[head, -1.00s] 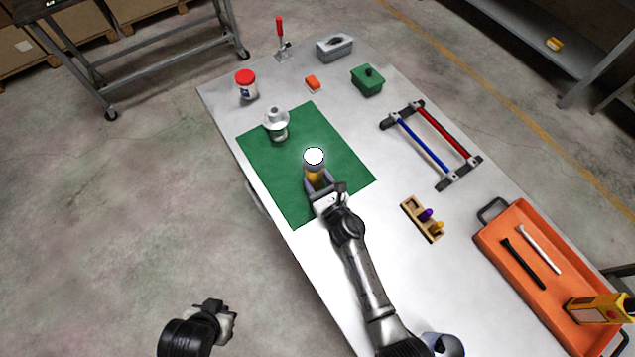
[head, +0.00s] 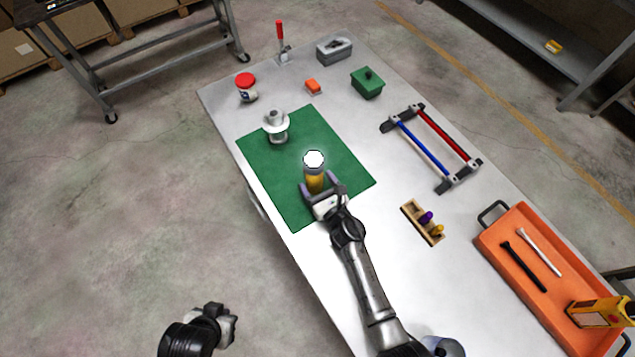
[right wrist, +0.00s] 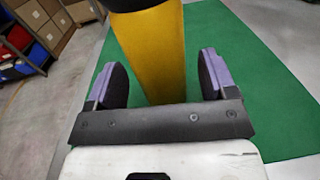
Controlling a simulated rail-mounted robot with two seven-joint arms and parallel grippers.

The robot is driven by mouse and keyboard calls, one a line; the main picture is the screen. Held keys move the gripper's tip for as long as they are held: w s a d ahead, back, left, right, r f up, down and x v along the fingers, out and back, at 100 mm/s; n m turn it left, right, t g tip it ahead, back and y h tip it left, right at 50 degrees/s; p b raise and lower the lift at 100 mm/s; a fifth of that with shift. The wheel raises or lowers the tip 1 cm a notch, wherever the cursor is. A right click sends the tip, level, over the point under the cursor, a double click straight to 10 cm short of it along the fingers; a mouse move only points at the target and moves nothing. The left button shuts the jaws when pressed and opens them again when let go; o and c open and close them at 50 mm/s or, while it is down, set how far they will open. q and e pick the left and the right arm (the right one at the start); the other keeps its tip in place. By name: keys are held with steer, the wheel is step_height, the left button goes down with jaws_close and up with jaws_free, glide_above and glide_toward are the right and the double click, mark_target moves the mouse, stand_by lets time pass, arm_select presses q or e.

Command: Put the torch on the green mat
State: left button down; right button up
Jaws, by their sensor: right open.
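The torch (head: 315,180) is yellow with a bright white top end and stands upright on the green mat (head: 345,185). In the right wrist view the torch (right wrist: 155,50) stands between the two fingers, with a visible gap on each side. My right gripper (head: 318,188) is open around the torch, low over the mat (right wrist: 220,50). My left gripper (head: 228,318) is off to the lower left, away from the table; its fingers are too unclear to read.
A white and silver flanged part (head: 276,125) stands on the mat's far left. A red-lidded jar (head: 246,86), a green box (head: 367,83), a rack with blue and red bars (head: 425,148), a small wooden holder (head: 412,215) and an orange tray (head: 490,243) stand around the mat.

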steer(key=v, duration=1)
steer(key=shift+s+d, duration=0.1)
steer(key=shift+s, duration=0.1)
steer(key=shift+v, duration=0.75)
